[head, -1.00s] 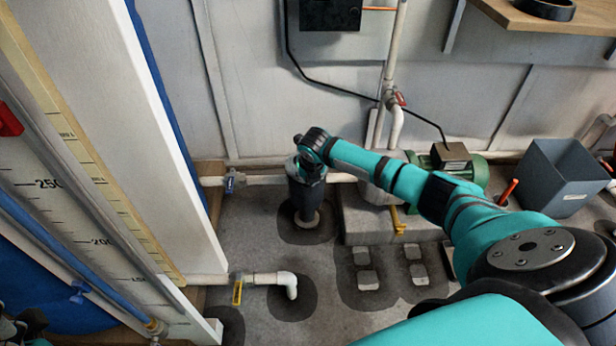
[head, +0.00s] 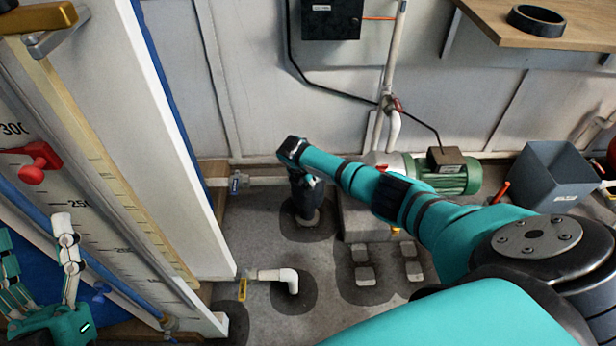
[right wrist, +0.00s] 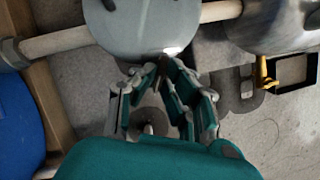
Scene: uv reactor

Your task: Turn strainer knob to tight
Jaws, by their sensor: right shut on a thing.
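The strainer is a dark upright cylinder (head: 308,210) on the floor pipe in the head view. Its rounded grey body (right wrist: 140,25) fills the top of the right wrist view. My right gripper (right wrist: 168,75) is at the strainer with its fingers close together. It is shut on the strainer knob, which is mostly hidden between the fingers. In the head view my right wrist covers the strainer's top. My left gripper (head: 36,240) is at the lower left, fingers up, apart and empty, in front of the scale panel.
A green pump (head: 446,178) stands on a block to the right, with a grey bin (head: 556,175) beyond. A yellow-handled valve (head: 243,288) and white elbow (head: 288,279) are low in front.

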